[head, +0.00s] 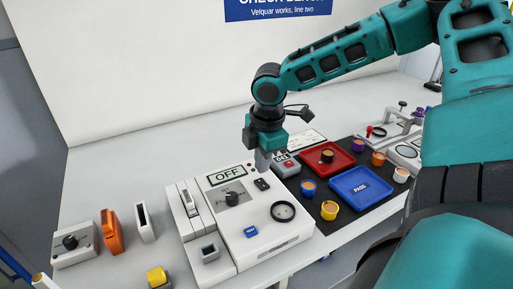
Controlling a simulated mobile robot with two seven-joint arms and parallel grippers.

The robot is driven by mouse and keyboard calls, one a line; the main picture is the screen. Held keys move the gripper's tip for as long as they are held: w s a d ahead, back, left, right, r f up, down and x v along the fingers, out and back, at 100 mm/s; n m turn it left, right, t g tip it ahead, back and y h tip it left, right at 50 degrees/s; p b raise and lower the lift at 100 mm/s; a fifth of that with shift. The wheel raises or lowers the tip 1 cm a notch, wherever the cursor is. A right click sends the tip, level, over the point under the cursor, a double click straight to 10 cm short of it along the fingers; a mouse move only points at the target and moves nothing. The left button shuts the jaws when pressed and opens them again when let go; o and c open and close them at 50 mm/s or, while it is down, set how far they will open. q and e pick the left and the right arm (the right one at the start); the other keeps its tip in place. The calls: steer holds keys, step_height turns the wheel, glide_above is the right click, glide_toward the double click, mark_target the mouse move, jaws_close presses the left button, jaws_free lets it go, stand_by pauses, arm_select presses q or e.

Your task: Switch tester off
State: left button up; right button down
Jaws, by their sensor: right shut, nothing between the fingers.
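The tester (270,235) is a white box on the bench, with a display (227,175) that reads OFF. Its top carries a black knob (232,198) on a grey plate, a small black switch (262,184), a round dark-rimmed window (283,211) and a blue label (250,231). My right gripper (263,165) is shut and empty, pointing down just above and behind the small switch at the tester's back right. I cannot tell whether its fingertips touch the tester. My left gripper is not in view.
Right of the tester, a dark mat holds a red tray (345,164), a blue PASS tray (364,203) and several coloured round parts. To the left stand a grey knob box (88,254), an orange piece (110,231) and a yellow button (156,276). The bench behind is clear.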

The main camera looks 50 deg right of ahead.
mark_target(261, 182)
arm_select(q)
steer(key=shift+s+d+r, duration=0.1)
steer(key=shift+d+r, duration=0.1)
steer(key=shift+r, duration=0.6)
arm_select(e)
step_height(261, 182, up, 10)
steer(key=shift+w+d, duration=0.15)
steer(key=shift+w, duration=0.3)
steer(key=shift+s, duration=0.1)
